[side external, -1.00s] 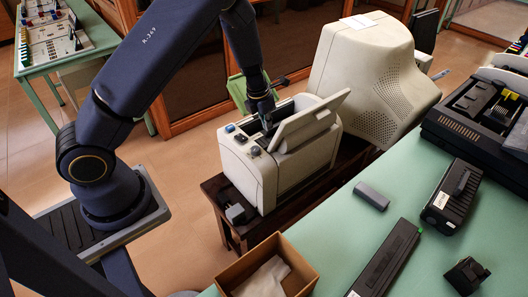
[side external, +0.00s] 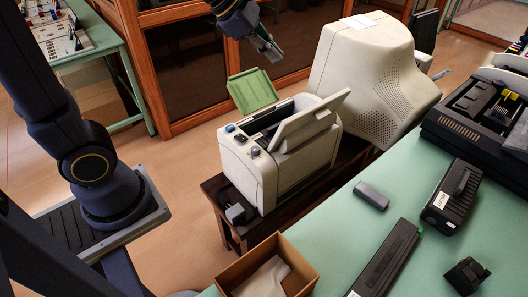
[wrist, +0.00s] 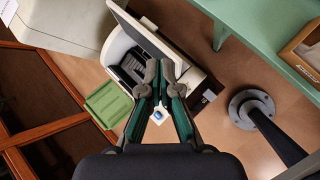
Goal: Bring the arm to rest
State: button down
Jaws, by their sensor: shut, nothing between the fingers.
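My gripper (side external: 268,52) hangs in the air at the top of the side external view, above and behind the beige machine (side external: 262,178) with a raised lid (side external: 308,122). In the wrist view my gripper (wrist: 160,82) shows its two fingers shut, with nothing held. The machine (wrist: 122,48) lies below the fingertips there, with its open top slot facing up. The gripper is clear of it.
A green tray (side external: 252,90) lies behind the machine. A large beige monitor (side external: 365,75) stands to the right. The green table (side external: 340,225) holds several dark devices, and a cardboard box (side external: 232,272) is at its left. Wooden-framed cabinets (side external: 185,90) stand behind.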

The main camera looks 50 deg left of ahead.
jog(key=s+d+r+m, duration=0.2)
jog(key=s+r+m, duration=0.1)
jog(key=s+m, duration=0.6)
jog(key=s+f+m+y, duration=0.1)
jog(key=s+f+m, duration=0.1)
jog(key=s+m, duration=0.3)
jog(key=s+a+f+m+g+y, duration=0.1)
jog(key=s+m, duration=0.4)
jog(key=m, duration=0.6)
jog(key=shift+a+f+g+y, duration=0.3)
jog(key=shift+f+y, duration=0.2)
jog(key=shift+f, duration=0.25)
